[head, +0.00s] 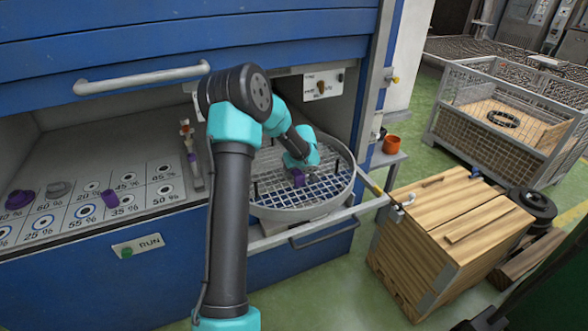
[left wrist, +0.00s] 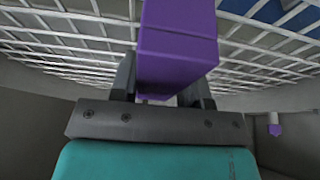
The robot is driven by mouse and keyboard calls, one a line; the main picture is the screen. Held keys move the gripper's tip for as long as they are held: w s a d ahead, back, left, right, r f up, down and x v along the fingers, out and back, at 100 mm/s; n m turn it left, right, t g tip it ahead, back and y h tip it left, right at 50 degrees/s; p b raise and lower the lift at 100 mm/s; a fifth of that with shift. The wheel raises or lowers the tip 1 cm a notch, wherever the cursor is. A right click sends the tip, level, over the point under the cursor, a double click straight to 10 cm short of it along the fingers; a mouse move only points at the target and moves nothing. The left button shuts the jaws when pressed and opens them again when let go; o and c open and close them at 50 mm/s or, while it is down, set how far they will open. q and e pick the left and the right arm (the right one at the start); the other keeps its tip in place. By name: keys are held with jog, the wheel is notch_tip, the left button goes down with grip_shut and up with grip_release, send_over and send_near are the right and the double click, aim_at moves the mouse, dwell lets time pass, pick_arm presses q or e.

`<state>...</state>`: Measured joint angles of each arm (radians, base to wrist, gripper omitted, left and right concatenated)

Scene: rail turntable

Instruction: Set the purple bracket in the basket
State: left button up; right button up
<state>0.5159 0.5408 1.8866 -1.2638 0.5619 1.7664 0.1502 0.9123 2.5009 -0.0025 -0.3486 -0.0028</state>
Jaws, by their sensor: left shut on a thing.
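The purple bracket (head: 299,177) is between the fingers of my left gripper (head: 301,168), inside the outline of the round basket's rim. In the left wrist view the bracket (left wrist: 178,48) fills the upper middle, and my left gripper (left wrist: 162,88) is shut on it with dark fingers on both sides. The basket (head: 350,181) is a grey ring with a white grid floor inside the blue machine. Its grid (left wrist: 70,45) shows behind the bracket in the left wrist view. I cannot tell whether the bracket touches the grid. My right gripper is not in view.
A marked panel (head: 75,227) at the left carries a purple knob-like part (head: 20,198) and a grey one (head: 58,189). A spray lance (head: 191,155) stands left of the basket. A wooden crate (head: 420,255) and an orange cup (head: 391,144) are at the right.

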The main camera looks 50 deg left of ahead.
pick_arm(q)
jog(key=shift+f, duration=0.1)
jog(key=o, duration=1.1)
jog(key=v, duration=1.2)
